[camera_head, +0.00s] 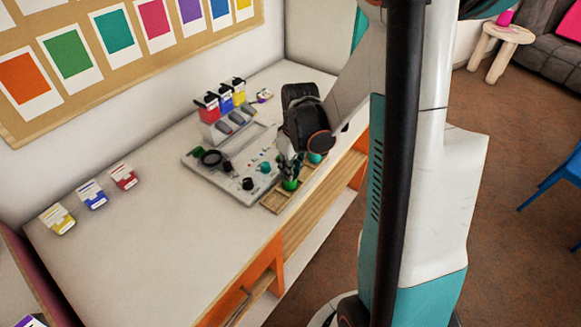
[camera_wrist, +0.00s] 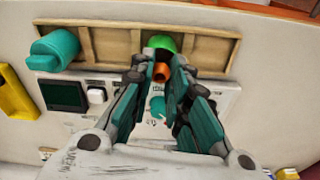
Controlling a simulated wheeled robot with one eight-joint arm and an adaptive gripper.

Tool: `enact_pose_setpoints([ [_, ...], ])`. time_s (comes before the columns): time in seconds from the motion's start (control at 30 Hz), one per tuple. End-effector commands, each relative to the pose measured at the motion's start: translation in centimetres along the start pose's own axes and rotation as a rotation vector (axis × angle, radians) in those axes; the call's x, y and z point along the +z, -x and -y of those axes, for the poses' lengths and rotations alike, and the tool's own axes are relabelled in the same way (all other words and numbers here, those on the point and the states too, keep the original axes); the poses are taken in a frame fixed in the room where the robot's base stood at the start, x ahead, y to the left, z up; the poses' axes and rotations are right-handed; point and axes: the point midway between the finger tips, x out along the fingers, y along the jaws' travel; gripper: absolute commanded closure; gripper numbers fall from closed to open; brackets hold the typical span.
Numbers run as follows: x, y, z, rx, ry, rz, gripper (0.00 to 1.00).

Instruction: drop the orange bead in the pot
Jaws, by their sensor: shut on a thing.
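The orange bead (camera_wrist: 161,73) shows between the fingertips of my gripper (camera_wrist: 158,63) in the wrist view, which is shut on it. A round green thing (camera_wrist: 162,42) is just beyond the fingertips, over the wooden tray (camera_wrist: 210,55). In the head view my gripper (camera_head: 290,166) is low over the board's right edge and tray, with the green thing (camera_head: 290,184) just below it. The orange bead is hidden there. I cannot tell for sure which thing is the pot.
The board (camera_head: 228,188) holds a black ring (camera_head: 211,158), a black knob (camera_head: 248,184) and teal pieces. A teal cylinder (camera_wrist: 52,50) lies at the tray's left end in the wrist view. Small coloured boxes stand behind the board. The table's left part is mostly clear.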

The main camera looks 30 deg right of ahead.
Motion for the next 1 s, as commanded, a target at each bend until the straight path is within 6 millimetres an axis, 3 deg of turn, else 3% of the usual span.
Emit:
enact_pose_setpoints([
  [1.0, 0.07, -0.50, 0.00, 0.000, 0.000, 0.000, 0.93],
])
